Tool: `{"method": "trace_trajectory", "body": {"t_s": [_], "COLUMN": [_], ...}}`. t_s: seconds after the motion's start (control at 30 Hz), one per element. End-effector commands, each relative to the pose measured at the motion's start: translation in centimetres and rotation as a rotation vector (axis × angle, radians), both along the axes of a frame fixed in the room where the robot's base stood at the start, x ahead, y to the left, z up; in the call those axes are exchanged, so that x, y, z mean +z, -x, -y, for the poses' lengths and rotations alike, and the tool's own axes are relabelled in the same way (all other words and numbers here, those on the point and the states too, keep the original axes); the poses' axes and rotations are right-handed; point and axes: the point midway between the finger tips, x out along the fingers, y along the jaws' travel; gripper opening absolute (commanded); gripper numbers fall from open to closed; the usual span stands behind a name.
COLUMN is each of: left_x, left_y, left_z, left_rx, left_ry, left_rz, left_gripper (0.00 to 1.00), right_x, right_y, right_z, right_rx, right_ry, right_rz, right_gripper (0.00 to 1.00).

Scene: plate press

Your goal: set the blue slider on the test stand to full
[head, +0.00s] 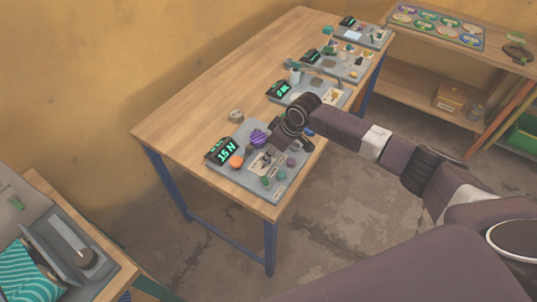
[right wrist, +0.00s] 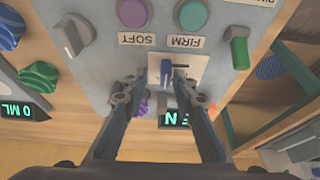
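The blue slider (right wrist: 166,72) sits in a slot on a pale plate (right wrist: 188,70) of the grey test stand (right wrist: 105,50). In the right wrist view the labels SOFT and FIRM appear beside the plate, upside down. My right gripper (right wrist: 160,95) is open, with one finger on each side of the slider and a visible gap to it. In the head view the nearest panel (head: 228,176) reads 15 N, and my right gripper (head: 283,143) is over it, hiding part of it. The slider is not clear there. My left gripper is not in view.
The stand also carries an orange knob (head: 236,161), a purple knob (head: 258,137), a pink button (right wrist: 133,12), a teal button (right wrist: 192,15) and a green switch (right wrist: 236,46). Other panels (head: 310,92) stand farther along the wooden table (head: 190,120). A shelf (head: 410,85) stands beyond.

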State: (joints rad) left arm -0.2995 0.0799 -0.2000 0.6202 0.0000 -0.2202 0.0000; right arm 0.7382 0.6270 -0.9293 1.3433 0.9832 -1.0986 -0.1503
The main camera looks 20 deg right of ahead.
Motion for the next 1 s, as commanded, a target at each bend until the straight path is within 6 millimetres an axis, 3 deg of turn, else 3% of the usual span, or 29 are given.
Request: {"method": "trace_trajectory", "body": {"t_s": [0.37, 0.57, 0.8, 1.0], "left_x": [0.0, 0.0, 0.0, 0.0], "left_y": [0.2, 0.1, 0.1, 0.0], "left_z": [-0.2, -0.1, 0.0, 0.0], "left_rx": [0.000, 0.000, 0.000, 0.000], "left_ry": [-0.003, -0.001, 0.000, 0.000], "left_rz": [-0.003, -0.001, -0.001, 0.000], "left_gripper": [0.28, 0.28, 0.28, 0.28], "right_x": [0.4, 3.3, 8.0, 10.4], "right_y": [0.3, 1.1, 2.7, 3.5], "right_z": [0.0, 0.8, 2.1, 2.7], "right_rx": [0.002, 0.002, 0.002, 0.000], "right_ry": [-0.003, -0.002, -0.001, -0.002], "right_rz": [-0.002, 0.000, 0.001, -0.001], "right_gripper": [0.28, 0.28, 0.28, 0.28]}}
